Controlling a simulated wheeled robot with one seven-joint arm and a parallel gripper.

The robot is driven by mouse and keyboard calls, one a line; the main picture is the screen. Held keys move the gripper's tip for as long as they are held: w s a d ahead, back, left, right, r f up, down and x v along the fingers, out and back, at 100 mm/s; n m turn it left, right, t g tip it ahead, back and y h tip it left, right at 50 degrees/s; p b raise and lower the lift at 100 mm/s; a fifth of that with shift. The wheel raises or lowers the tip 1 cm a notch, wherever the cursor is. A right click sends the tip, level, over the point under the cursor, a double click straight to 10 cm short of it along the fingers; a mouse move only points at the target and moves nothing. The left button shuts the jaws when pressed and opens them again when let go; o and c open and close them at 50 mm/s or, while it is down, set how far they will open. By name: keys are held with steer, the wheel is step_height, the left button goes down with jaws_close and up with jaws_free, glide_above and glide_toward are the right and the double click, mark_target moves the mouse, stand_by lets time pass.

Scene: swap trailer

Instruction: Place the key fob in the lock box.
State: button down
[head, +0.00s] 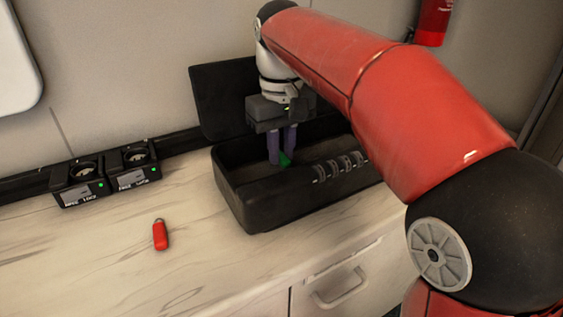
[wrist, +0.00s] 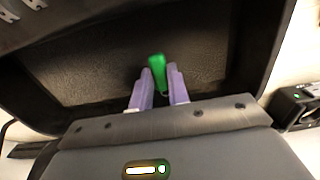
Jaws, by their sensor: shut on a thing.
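The black lock box (head: 255,209) stands on the counter with its lid (head: 215,105) open against the wall and dials on its front side. My gripper (head: 281,158) points down inside the box opening. Its purple fingers are shut on a green key fob (head: 286,160), which also shows between the fingertips in the wrist view (wrist: 156,66). The box's dark floor (wrist: 95,75) lies below the fob there. I cannot tell whether the fob touches it. A second, red key fob (head: 160,234) lies on the counter left of the box.
Two black devices (head: 78,187) (head: 133,168) with round wells and green lights stand against the wall at left. The pale counter (head: 100,265) is clear around the red fob. A drawer with a handle (head: 340,291) is below. A red cylinder (head: 434,22) hangs at upper right.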

mark_target(281, 155)
steer(key=shift+f, duration=1.25)
steer(key=shift+f, duration=0.15)
steer(key=c, duration=1.3)
jaws_free()
steer(key=shift+c, duration=0.2)
step_height(281, 155, up, 12)
steer(key=p, duration=0.3)
steer(key=shift+r, duration=0.2)
